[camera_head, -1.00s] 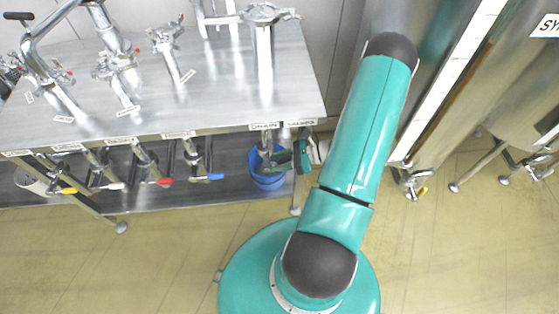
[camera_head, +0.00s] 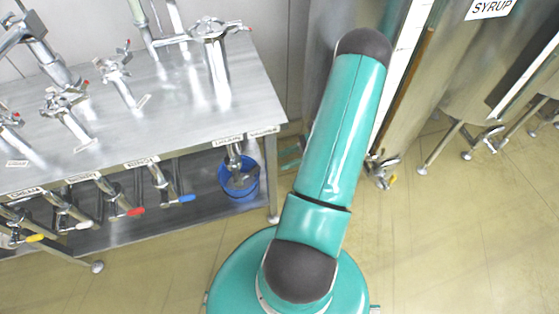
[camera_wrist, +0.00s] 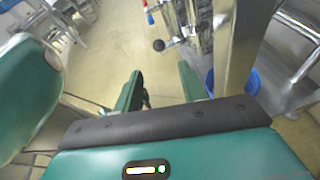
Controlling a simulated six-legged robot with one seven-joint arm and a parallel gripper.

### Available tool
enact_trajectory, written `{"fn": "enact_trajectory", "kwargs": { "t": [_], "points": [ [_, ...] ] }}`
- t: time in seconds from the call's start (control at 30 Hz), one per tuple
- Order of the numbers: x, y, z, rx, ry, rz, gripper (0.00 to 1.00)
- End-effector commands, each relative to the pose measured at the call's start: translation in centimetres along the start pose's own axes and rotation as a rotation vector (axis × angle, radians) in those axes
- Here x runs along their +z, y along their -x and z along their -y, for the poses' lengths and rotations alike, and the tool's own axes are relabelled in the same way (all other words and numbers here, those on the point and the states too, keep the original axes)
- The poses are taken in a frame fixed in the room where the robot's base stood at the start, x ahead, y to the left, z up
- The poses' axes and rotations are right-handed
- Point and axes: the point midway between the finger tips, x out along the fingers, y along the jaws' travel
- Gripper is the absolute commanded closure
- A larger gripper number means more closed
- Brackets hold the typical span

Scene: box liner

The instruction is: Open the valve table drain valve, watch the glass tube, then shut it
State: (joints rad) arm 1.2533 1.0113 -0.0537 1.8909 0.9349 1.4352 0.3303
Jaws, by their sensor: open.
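The valve table (camera_head: 150,120) is a steel bench with a row of valves under its front edge. The drain valve (camera_head: 234,160) is a metal fitting below a small label at the right end of that edge; its handle position is unclear. A blue bucket (camera_head: 240,182) stands under it. A tall white strip (camera_head: 398,75) runs up the tank on the right, partly behind my arm; I cannot tell whether it is the glass tube. My gripper (camera_wrist: 160,83) is open, with nothing seen between its fingers. In the head view my arm mostly hides it, right of the table's corner.
The table leg (camera_head: 272,205) stands right of the bucket. Small valves with red (camera_head: 130,212) and blue (camera_head: 182,199) handles hang to the left. Steel tanks (camera_head: 420,100) with legs and outlet valves stand right. The tiled floor (camera_head: 450,240) in front is open.

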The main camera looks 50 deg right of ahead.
Motion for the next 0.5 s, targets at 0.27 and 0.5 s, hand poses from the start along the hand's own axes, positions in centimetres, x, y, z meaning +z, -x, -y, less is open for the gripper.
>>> {"fn": "enact_trajectory", "kwargs": {
  "t": [0.27,0.5],
  "points": [
    [-0.1,0.0,0.0,0.0,0.003,0.004,0.74],
    [-3.3,-1.1,-0.2,-0.041,0.152,0.157,1.0]
  ]
}}
